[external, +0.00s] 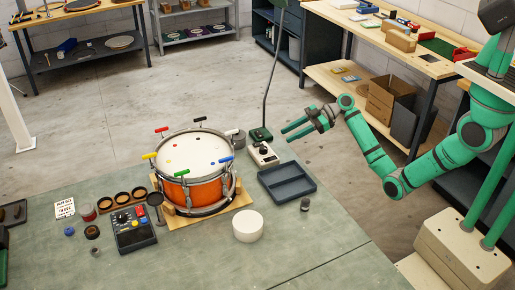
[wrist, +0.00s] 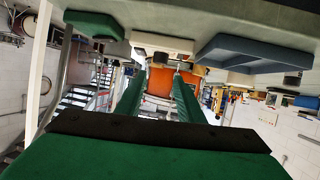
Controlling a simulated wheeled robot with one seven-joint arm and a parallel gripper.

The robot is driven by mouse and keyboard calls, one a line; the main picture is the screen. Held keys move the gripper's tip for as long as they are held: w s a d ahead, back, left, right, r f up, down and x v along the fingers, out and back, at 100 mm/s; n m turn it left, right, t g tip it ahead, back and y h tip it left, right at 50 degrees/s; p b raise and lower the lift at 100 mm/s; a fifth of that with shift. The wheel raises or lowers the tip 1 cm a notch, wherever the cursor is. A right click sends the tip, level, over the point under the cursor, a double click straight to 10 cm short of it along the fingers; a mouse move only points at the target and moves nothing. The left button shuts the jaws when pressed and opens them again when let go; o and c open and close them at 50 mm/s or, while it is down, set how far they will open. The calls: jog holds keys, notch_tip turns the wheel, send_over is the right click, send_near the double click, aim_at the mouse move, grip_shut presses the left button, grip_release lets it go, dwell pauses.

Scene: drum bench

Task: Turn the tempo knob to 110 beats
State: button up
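A cream box (external: 265,158) with a dark knob (external: 263,149) on top stands on the bench, right of the drum. No scale or tempo number is readable, and I cannot tell which is the tempo knob. My gripper (external: 287,134) is open and empty, in the air above and right of the cream box, touching nothing. The wrist view is upside down.
An orange drum (external: 188,190) with coloured key handles fills the bench middle. A blue-grey tray (external: 309,184) lies right of the cream box; a green lamp base (external: 261,134) with a tall stem stands behind. A white round block (external: 248,226) sits in front. The bench's front right is clear.

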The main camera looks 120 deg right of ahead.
aim_at(264, 147)
jog(key=x, duration=1)
jog(key=shift+w+d+f, duration=0.1)
jog(key=shift+w+f, duration=0.05)
jog(key=shift+w, duration=0.15)
jog(key=c, duration=0.8)
